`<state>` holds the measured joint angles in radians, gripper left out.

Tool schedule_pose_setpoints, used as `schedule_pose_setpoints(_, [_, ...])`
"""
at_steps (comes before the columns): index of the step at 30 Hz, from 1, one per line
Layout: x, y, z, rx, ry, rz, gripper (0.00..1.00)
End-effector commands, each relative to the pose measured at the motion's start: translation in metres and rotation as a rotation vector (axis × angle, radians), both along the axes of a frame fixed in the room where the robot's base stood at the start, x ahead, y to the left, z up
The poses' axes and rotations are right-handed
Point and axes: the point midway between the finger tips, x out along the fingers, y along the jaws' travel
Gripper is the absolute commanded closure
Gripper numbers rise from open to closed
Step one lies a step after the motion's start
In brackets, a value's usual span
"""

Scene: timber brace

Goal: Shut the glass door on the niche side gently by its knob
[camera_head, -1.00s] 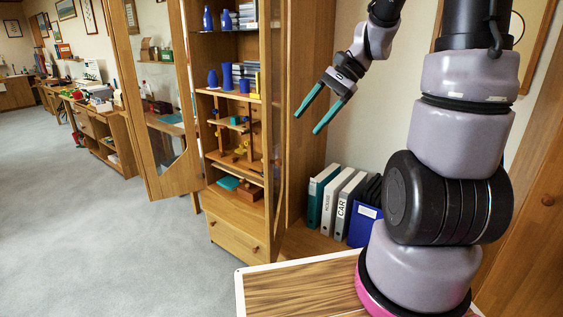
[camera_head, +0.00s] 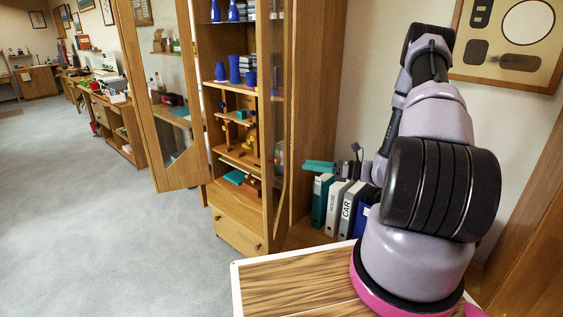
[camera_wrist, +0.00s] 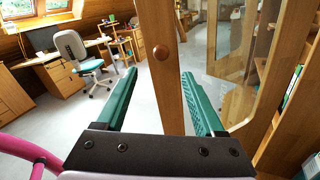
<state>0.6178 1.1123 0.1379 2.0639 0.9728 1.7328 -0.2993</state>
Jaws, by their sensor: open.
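The niche-side glass door (camera_head: 279,120) stands swung open at the cabinet's right in the head view, seen nearly edge-on. In the wrist view its wooden stile (camera_wrist: 172,100) runs upright between my finger lines, with the glass pane (camera_wrist: 222,45) to the right. Its round brown knob (camera_wrist: 160,53) shows on the stile, above the fingertips in the picture. My gripper (camera_wrist: 160,73) is open and empty, one teal finger on either side of the stile in the picture. Contact cannot be told.
The other glass door (camera_head: 165,100) stands wide open on the left. The cabinet shelves (camera_head: 232,150) hold blue vases and small items. Binders (camera_head: 335,205) stand in the niche below my gripper. A wood-topped surface (camera_head: 290,280) is in front. The carpet at left is clear.

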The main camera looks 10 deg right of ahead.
Motion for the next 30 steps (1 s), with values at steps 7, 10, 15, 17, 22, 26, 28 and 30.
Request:
schedule_pose_setpoints(7, [0.012, 0.021, -0.003, 0.009, 0.004, -0.007, 0.29])
schedule_pose_setpoints(10, [0.021, 0.038, -0.003, 0.009, 0.003, -0.005, 0.29])
schedule_pose_setpoints(15, [0.036, 0.066, -0.003, 0.007, 0.003, -0.005, 0.29])
schedule_pose_setpoints(17, [0.040, 0.074, -0.003, 0.008, 0.004, -0.005, 0.29])
schedule_pose_setpoints(22, [0.049, 0.089, -0.003, 0.008, 0.005, -0.007, 0.29])
schedule_pose_setpoints(26, [0.052, 0.094, -0.003, 0.007, 0.005, -0.008, 0.29])
schedule_pose_setpoints(28, [0.052, 0.094, -0.003, 0.007, 0.005, -0.008, 0.29])
schedule_pose_setpoints(30, [0.052, 0.094, -0.003, 0.007, 0.005, -0.009, 0.29])
